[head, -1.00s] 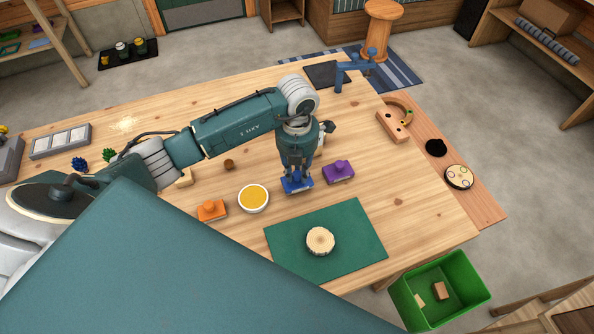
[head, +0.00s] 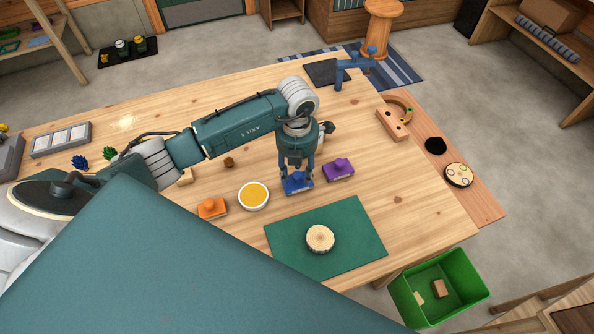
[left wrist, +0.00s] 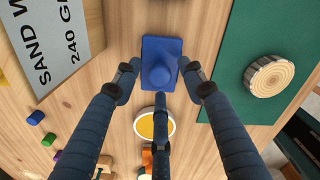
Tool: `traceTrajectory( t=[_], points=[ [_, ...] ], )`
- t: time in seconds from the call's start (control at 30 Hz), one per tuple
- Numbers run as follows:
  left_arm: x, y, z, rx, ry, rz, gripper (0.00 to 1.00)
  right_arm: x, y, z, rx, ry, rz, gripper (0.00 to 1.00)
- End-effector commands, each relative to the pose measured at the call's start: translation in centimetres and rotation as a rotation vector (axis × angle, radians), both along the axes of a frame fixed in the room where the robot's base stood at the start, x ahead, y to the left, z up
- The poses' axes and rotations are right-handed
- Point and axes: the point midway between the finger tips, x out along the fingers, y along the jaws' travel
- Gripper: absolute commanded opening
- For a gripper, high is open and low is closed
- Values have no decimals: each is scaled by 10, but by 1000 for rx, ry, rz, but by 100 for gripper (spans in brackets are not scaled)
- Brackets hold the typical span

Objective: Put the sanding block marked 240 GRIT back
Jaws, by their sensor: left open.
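A blue block (head: 297,186) with a round knob lies on the wooden table, between an orange block (head: 212,208) and a purple block (head: 338,170) of the same kind. In the left wrist view the blue block (left wrist: 160,46) lies ahead of and between my fingers. My left gripper (head: 297,174) is open, with its fingers spread around the block's knob. I cannot tell whether they touch it. No grit mark shows on the blocks. A grey label (left wrist: 62,45) reading "SAND W…" and "240 G…" shows cut off in the left wrist view. My right gripper is out of view.
A white bowl of yellow stuff (head: 253,196) stands just left of the blue block. A green mat (head: 350,222) with a wood slice (head: 320,239) lies in front. A blue clamp-like tool (head: 355,66) is at the far edge. A green bin (head: 460,291) stands on the floor at right.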

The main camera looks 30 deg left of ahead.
Motion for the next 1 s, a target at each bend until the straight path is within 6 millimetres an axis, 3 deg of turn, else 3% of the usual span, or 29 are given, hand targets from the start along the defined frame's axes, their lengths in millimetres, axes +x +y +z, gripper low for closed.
traceTrajectory(
  t=[0.53,0.7,1.0],
  points=[
    [2,0,102,0,-6,-1,41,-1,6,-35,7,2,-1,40],
    [1,0,116,1,-3,1,41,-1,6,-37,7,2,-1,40],
    [0,0,119,0,-2,0,41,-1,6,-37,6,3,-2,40]
  ],
)
